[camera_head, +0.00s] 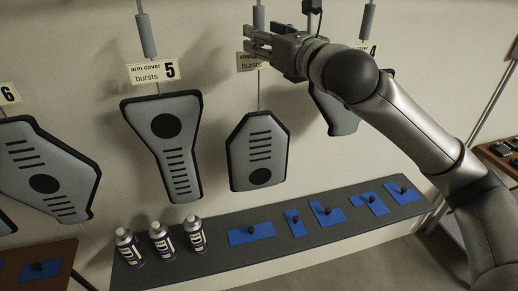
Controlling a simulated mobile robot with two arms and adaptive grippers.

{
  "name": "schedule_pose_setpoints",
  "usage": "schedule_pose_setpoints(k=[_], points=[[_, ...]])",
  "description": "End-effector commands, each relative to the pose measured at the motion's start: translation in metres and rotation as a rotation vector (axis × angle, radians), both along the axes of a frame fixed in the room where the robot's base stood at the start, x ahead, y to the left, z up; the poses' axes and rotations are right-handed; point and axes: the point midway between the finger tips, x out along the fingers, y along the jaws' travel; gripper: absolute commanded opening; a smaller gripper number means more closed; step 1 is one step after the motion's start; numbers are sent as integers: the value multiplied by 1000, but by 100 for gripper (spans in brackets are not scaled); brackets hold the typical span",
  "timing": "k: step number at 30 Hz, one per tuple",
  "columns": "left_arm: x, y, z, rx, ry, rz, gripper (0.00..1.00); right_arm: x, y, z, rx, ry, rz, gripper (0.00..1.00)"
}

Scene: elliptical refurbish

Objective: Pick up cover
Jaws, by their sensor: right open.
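Several grey covers with black rims hang along the wall. The arm cover (181,160) hangs under a sign (154,73) that reads "arm cover bursts 5". A smaller cover (257,165) hangs to its right, under a sign partly hidden by my gripper. Another cover (336,116) further right is partly hidden behind my right arm. A wide cover (45,168) hangs at the left near a "6" sign. My right gripper (252,40) is open and empty, high up beside the hanger above the smaller cover. My left gripper is not in view.
A dark shelf (215,260) below the covers holds several spray cans (162,242) at its left and blue pieces (251,233) with black knobs. A brown surface (55,255) is at lower left. Another board (497,158) is at the right edge.

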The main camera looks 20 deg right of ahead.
Motion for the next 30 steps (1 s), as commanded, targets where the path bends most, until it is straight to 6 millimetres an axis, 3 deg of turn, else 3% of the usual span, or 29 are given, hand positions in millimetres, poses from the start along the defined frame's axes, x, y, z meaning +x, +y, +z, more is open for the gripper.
schedule_pose_setpoints(k=[1, 6, 14, 25, 30], points=[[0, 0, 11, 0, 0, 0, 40, 9, 0, 4, 5, 5, 0, 46], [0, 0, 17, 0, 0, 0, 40, 28, 5, 2, 3, 2, 1, 46], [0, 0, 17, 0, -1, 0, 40, 31, 6, 0, 1, 0, 0, 46], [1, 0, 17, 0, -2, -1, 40, 31, 6, 0, 1, 0, 0, 1], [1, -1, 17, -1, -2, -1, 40, 31, 6, 1, 1, -2, 0, 0]])
